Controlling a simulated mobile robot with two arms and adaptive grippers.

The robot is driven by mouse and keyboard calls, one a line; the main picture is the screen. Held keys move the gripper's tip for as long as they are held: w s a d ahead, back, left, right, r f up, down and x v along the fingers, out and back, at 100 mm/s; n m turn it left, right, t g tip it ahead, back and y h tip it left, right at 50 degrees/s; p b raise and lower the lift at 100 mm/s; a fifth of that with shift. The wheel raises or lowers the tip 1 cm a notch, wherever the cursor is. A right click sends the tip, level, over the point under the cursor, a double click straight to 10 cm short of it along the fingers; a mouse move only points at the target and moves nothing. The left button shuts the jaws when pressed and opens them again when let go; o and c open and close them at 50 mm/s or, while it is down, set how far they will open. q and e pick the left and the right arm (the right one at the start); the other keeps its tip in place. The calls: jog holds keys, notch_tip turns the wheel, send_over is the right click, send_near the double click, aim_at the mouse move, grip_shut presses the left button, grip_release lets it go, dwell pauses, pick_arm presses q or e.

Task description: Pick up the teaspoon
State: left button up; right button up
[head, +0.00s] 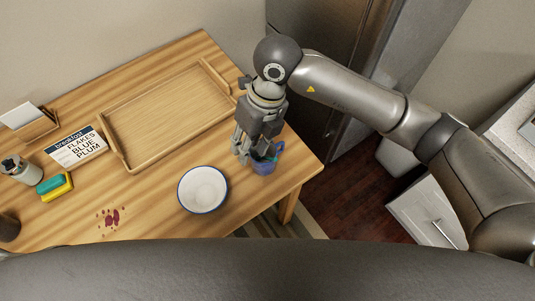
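My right gripper (253,153) points down at the right end of the wooden table, directly over a blue cup (264,167). Its fingers overlap the cup's rim, and I cannot tell whether they hold anything. A small teal piece (279,149) shows at the cup's right side beside the fingers; I cannot tell whether it is a handle or something in the cup. I cannot make out a teaspoon; the gripper hides the cup's inside. My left gripper is not in view.
A white bowl (203,190) stands left of the cup. A wooden tray (120,147), a breakfast sign (76,146), a sponge (55,186), a bottle (22,171) and a card holder (37,128) stand farther left. A dark red stain (112,217) marks the front. The cup is near the table's right edge.

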jog(key=w+d+t+h, duration=0.1)
jog(key=w+d+h, duration=0.2)
jog(key=d, duration=0.2)
jog(key=p, duration=0.1)
send_over(270, 157)
jog(key=shift+m, duration=0.3)
jog(key=f, duration=0.4)
jog(key=shift+s+d+f, duration=0.15)
jog(key=shift+d+f, duration=0.05)
jog(key=shift+f, duration=0.2)
jog(key=f+p, duration=0.1)
jog(key=f, duration=0.1)
jog(key=f+p, duration=0.1)
jog(key=f, duration=0.1)
jog(key=shift+a+f, duration=0.2)
jog(key=shift+f, duration=0.7)
grip_shut()
